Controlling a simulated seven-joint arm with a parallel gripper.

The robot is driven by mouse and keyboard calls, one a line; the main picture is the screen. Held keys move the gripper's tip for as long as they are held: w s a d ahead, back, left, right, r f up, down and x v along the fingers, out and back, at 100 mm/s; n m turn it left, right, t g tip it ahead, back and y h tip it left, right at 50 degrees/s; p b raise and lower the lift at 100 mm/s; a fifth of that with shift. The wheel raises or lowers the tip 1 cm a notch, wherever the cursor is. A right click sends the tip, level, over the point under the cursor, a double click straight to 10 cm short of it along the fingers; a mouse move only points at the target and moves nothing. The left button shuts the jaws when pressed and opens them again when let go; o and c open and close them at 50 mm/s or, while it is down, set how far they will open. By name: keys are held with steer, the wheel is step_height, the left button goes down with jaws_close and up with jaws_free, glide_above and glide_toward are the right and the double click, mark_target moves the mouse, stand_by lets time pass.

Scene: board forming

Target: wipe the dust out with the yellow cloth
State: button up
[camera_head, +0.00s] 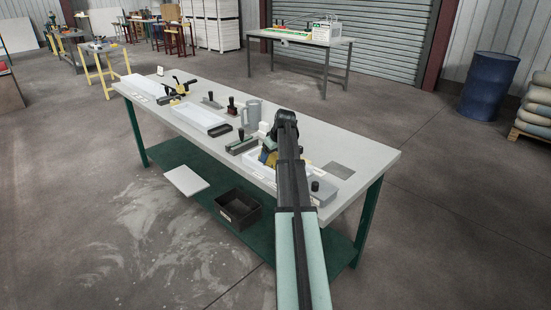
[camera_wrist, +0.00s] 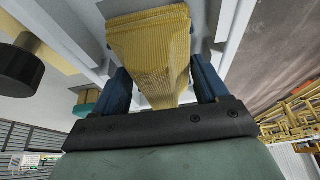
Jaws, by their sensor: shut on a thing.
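In the wrist view the yellow cloth (camera_wrist: 153,45) is bunched between the two blue fingers of my gripper (camera_wrist: 157,85), which is shut on it. Behind the cloth is the pale inside of a white form (camera_wrist: 225,20). In the head view my gripper (camera_head: 266,157) is over the white form (camera_head: 252,172) at the middle right of the bench, and my arm covers much of that form. A bit of yellow cloth (camera_head: 262,158) shows beside my gripper. I cannot make out dust in either view, nor whether the cloth touches the form's floor.
The bench (camera_head: 365,140) also holds a grey jug (camera_head: 252,111), a second white tray (camera_head: 198,117), a dark small tray (camera_head: 219,130) and several hand tools. A grey block with a black knob (camera_head: 322,192) stands close right of my arm. A black bin (camera_head: 238,208) sits on the lower shelf.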

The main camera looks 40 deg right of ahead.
steer(key=shift+w, duration=0.9)
steer(key=shift+w+r, duration=0.1)
steer(key=shift+w, duration=0.1)
steer(key=shift+s+r, duration=0.1)
steer(key=shift+r, duration=3.9)
